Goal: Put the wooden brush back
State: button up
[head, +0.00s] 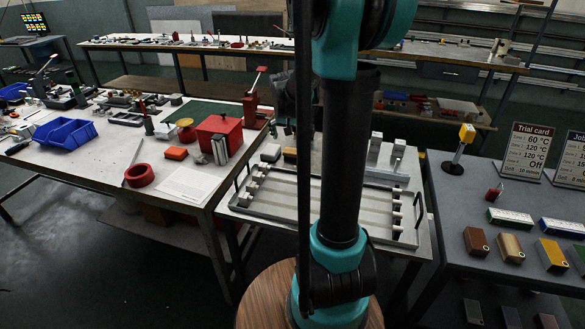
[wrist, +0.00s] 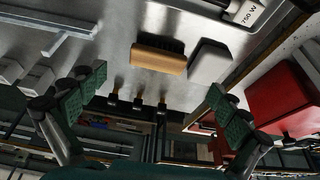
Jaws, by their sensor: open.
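The wooden brush (wrist: 158,60) has a tan wooden body with dark bristles along one side. In the wrist view it lies on a bright metal surface (wrist: 110,50), upper middle. A tan piece that looks like it (head: 290,154) shows in the head view, behind the tray and partly hidden by my arm. My gripper (wrist: 152,98) is open and empty, its green-padded fingers wide apart. The brush lies beyond the fingertips, between their lines, and is not touched. In the head view my arm hides most of the gripper.
A light grey block (wrist: 210,62) lies close beside the brush, with a red box (wrist: 285,100) further right. A metal tray with slats (head: 262,215) fills the table front. A red box (head: 218,135) and blue bins (head: 65,133) stand left; a grey table (head: 465,205) with several blocks stands right.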

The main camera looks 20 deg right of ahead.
jog(key=s+a+n, duration=0.1)
jog(key=s, duration=0.3)
jog(key=s+a+f+n, duration=0.1)
jog(key=s+a, duration=0.1)
jog(key=s, duration=0.2)
jog(key=s+a+f+y, duration=0.1)
jog(key=s, duration=0.2)
jog(key=shift+s+a+f+n, duration=0.1)
jog(key=shift+s+a+n, duration=0.15)
jog(key=shift+s+n, duration=0.15)
jog(key=s+a+f+n, duration=0.1)
jog(key=s+f, duration=0.1)
jog(key=s, duration=0.2)
jog(key=s+a+f+n+y, duration=0.1)
jog(key=s+a, duration=0.1)
jog(key=s, duration=0.3)
jog(key=s+a+f+n, duration=0.1)
jog(key=s+f, duration=0.1)
jog(key=s, duration=0.3)
jog(key=shift+a+f+n, duration=0.15)
jog(key=shift+f+n, duration=0.15)
